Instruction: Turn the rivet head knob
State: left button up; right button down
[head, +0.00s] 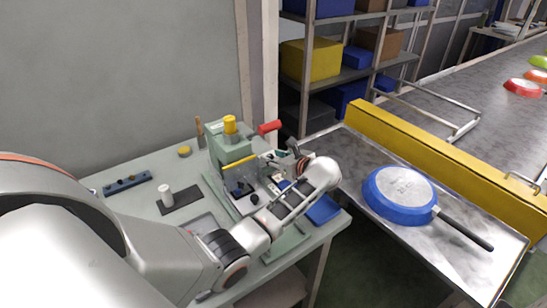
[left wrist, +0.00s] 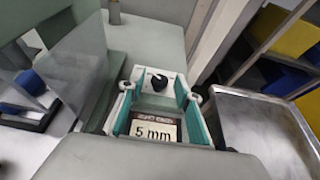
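The rivet head knob seems to be the small black knob (left wrist: 158,82) on a white panel in the left wrist view, above a plate reading "5 mm" (left wrist: 155,127). My left gripper (left wrist: 160,92) appears open, its teal-lined sides apart with the knob visible between them. I cannot tell whether they touch it. In the head view my left gripper (head: 287,153) is at the right side of the grey-green riveting machine (head: 230,150). My arm hides part of the machine, and I cannot make out the knob there. My right gripper is out of view.
The machine has a yellow cap (head: 230,124) and a red handle (head: 269,127). A blue pan (head: 398,192) lies upside down on the metal table at right. A blue tray (head: 323,209) sits at the bench edge. A white cylinder (head: 165,195) stands left of the machine.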

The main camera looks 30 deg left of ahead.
pick_arm(q)
grip_shut()
dwell(0.6)
dwell(0.4)
grip_release()
jog(key=shift+d, duration=0.1)
jog(key=v, duration=0.7)
jog(key=shift+s+d, duration=0.1)
jog(key=shift+d, duration=0.05)
